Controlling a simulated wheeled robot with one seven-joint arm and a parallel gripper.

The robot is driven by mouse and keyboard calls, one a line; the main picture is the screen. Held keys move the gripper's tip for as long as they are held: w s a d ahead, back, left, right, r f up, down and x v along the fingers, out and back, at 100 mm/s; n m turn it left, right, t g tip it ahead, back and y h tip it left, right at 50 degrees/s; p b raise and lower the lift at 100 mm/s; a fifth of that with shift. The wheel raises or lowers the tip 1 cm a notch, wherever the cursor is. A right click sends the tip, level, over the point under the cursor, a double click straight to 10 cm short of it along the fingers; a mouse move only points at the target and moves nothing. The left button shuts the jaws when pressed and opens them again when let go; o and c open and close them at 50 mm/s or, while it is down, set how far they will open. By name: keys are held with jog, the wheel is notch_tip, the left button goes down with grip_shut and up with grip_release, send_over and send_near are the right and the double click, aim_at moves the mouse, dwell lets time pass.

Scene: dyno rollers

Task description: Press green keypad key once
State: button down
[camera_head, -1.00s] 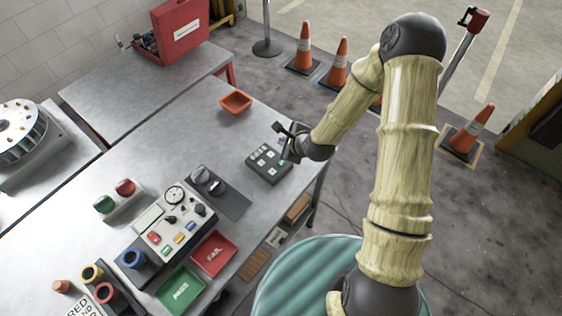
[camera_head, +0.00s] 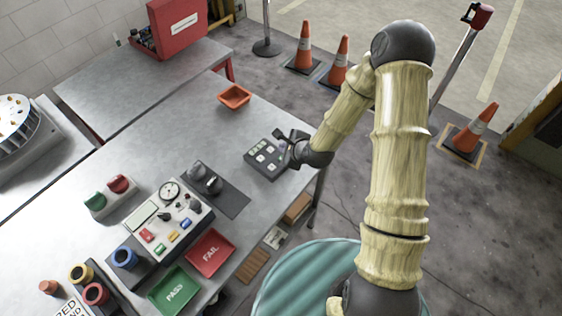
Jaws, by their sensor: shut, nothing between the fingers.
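The dark keypad (camera_head: 262,165) lies on the grey workbench near its right edge, with several pale keys on its top face. My gripper (camera_head: 287,158) is at the keypad's right side, low and close over its edge. Its fingers are shut and empty, small and dark in this view. I cannot make out the green key clearly; the gripper covers part of the keypad's right side. I cannot tell whether the fingertips touch a key.
An orange tray (camera_head: 234,96) stands behind the keypad. A black plate with a lever device (camera_head: 206,178), a control box (camera_head: 170,219), a red FAIL tray (camera_head: 210,252) and a green PASS tray (camera_head: 174,290) are to the left and front. The bench right of the keypad is narrow.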

jog(key=shift+f+b, duration=0.6)
jog(key=shift+f, duration=0.65)
dwell(1.0)
jog(key=shift+f+b, duration=0.3)
jog(key=shift+f, duration=0.1)
jog(key=shift+f+b, duration=0.3)
jog(key=shift+f, duration=0.1)
dwell(0.6)
jog(key=shift+r, duration=0.1)
jog(key=shift+r+p, duration=0.7)
jog(key=shift+r, duration=0.05)
notch_tip(320, 180, up, 5)
jog(key=p, duration=0.4)
dwell(0.3)
